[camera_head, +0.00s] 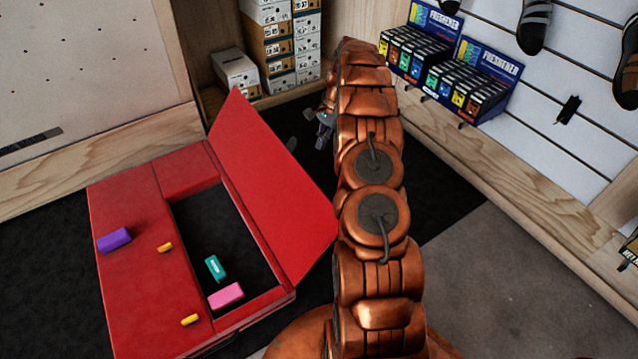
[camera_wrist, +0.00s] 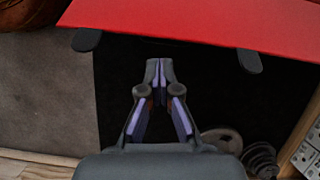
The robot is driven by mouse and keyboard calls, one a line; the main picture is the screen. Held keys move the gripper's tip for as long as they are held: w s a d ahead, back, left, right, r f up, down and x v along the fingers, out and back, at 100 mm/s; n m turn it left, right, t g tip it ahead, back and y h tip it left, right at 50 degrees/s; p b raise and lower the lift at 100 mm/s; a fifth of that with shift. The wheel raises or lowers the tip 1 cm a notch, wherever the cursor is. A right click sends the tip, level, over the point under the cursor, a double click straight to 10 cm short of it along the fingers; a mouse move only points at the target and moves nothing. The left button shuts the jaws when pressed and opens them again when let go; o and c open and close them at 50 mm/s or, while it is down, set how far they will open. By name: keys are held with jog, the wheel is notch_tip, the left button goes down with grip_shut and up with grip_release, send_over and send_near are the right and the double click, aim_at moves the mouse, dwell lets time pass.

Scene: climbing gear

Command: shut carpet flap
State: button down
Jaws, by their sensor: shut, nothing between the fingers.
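The carpet flap (camera_head: 268,185) is a red panel standing tilted open along the right side of a red box-like pad (camera_head: 130,275). The pad's dark recess (camera_head: 205,215) is uncovered. My gripper (camera_head: 322,130) is beyond the flap, mostly hidden by my copper arm. In the wrist view my gripper (camera_wrist: 159,66) is shut and empty over dark floor. The flap (camera_wrist: 200,15) crosses the top of that view, with two dark tabs (camera_wrist: 86,40) along its edge. The fingertips look close to that edge; I cannot tell whether they touch it.
Shoe boxes (camera_head: 270,50) and a product display (camera_head: 465,80) stand behind. Grey floor (camera_head: 500,270) is clear.

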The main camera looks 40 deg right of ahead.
jog(key=d+f+m+b, duration=0.2)
jog(key=d+f, duration=0.3)
jog(key=f, duration=0.4)
jog(key=a+f+b, duration=0.2)
jog(key=a+f, duration=0.4)
jog(key=shift+a+f+b, duration=0.15)
jog(key=shift+f+b, duration=0.1)
jog(key=shift+b, duration=0.05)
jog(key=shift+s+a+r, duration=0.1)
jog(key=shift+s+a, duration=0.05)
